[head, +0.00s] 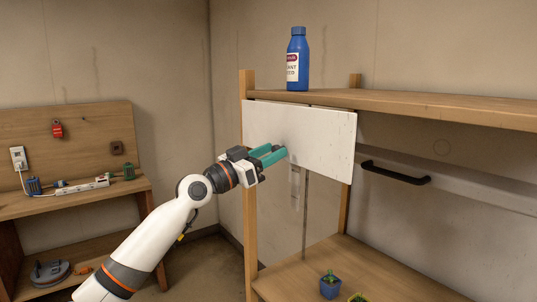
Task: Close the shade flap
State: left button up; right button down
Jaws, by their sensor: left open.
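The shade flap (320,140) is a white panel under the front edge of the wooden upper shelf (420,103). It hangs tilted, its lower edge standing away from the wall behind. My left gripper (277,155), with teal fingers, is open and empty in front of the flap's left half. I cannot tell whether the fingertips touch the panel. My right gripper is out of view.
A blue bottle (298,62) stands on the upper shelf. Potted plants, one in a blue pot (330,287), stand on the lower shelf (350,265). A black bar handle (396,173) is at right. A workbench (75,203) with a power strip stands at left.

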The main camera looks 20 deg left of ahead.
pick_arm(q)
jog(key=b+v, duration=0.4)
jog(key=v, duration=0.8)
